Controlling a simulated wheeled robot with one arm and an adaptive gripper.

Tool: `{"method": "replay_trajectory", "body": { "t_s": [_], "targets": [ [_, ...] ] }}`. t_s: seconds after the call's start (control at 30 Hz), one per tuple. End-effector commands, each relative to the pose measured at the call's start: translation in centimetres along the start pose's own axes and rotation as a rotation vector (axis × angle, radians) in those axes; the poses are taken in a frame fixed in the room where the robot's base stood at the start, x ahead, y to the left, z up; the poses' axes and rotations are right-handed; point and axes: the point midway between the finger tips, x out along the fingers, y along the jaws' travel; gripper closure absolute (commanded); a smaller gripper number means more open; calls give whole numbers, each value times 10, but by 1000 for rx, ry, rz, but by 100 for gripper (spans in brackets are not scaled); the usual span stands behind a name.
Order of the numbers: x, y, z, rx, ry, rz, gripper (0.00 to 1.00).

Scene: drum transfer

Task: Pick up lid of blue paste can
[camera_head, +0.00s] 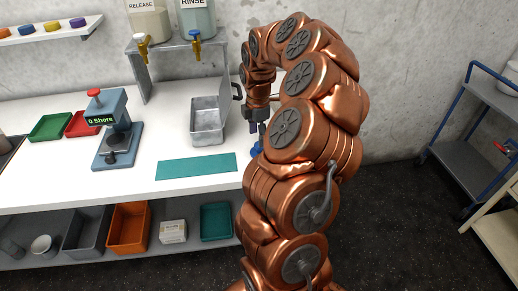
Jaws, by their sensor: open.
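A small blue object (256,151), perhaps the blue paste can or its lid, shows at the right end of the white bench (75,188). My arm hides part of it, so I cannot tell can from lid. My gripper (257,131) is open and points down just above the blue object. I cannot tell whether the fingers touch it or stand around it.
A grey metal tub (208,121) stands left of my gripper, with a teal mat (196,166) in front. A Shore tester (116,130) stands farther left. Dispensers marked RELEASE (150,18) and RINSE (197,18) sit on a raised shelf behind.

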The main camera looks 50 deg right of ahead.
Motion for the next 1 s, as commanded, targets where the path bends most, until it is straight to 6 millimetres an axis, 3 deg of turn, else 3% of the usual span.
{"method": "replay_trajectory", "body": {
  "t_s": [0.4,0.63,1.0],
  "targets": [
    [42,-6,0,1,1,-2,37],
    [44,-5,0,1,0,1,37],
    [43,-5,0,1,0,1,75]
  ]
}}
